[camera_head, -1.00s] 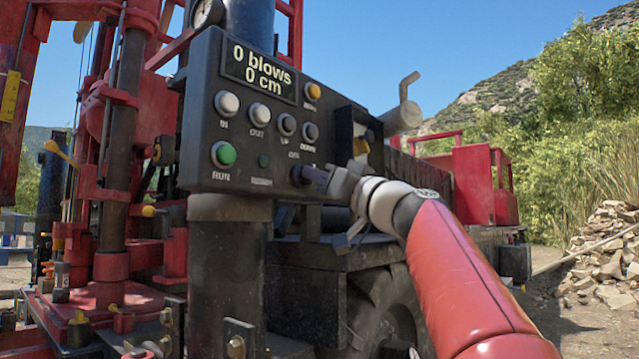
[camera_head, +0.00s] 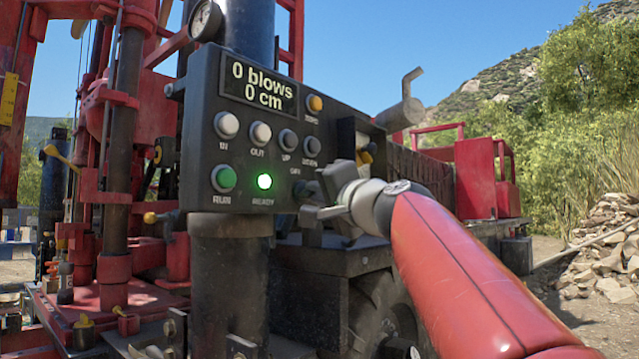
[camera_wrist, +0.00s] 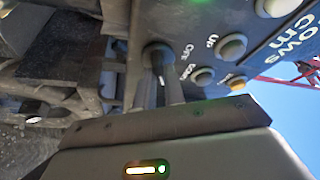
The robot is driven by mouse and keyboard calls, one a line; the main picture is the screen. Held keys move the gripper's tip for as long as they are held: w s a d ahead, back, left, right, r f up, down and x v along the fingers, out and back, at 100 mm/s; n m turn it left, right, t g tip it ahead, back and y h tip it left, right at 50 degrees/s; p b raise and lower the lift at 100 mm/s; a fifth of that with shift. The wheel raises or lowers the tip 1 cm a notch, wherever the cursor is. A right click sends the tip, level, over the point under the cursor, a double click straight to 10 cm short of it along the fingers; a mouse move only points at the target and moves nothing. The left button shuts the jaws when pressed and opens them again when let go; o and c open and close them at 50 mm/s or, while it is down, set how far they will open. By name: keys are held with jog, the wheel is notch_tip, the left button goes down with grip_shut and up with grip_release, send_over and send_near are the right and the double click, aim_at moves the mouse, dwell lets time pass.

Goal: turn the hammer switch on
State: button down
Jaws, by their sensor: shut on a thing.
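The hammer switch is a dark knob (camera_wrist: 158,52) beside the "OFF" lettering on the control panel (camera_wrist: 270,50). In the head view the panel (camera_head: 200,110) is black, with a display reading "0 blows 0 cm", and my gripper (camera_head: 318,192) is at its lower right, covering most of the knob. My gripper also shows in the wrist view (camera_wrist: 160,78), its two fingers shut on the knob. The green READY light (camera_head: 264,182) is lit. The exact angle of the knob is hard to tell.
A red drilling mast (camera_head: 122,150) stands at left. A large wheel (camera_head: 385,315) is below my arm. A rock pile (camera_head: 605,255) lies at right.

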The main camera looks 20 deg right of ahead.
jog(key=shift+m+h, duration=0.3)
jog(key=shift+m, duration=0.6)
jog(key=shift+g, duration=0.3)
jog(key=c, duration=1.5)
grip_release()
jog(key=b+v, duration=0.1)
jog(key=v, duration=0.6)
jog(key=shift+s+b, duration=0.35)
jog(key=shift+s, duration=0.05)
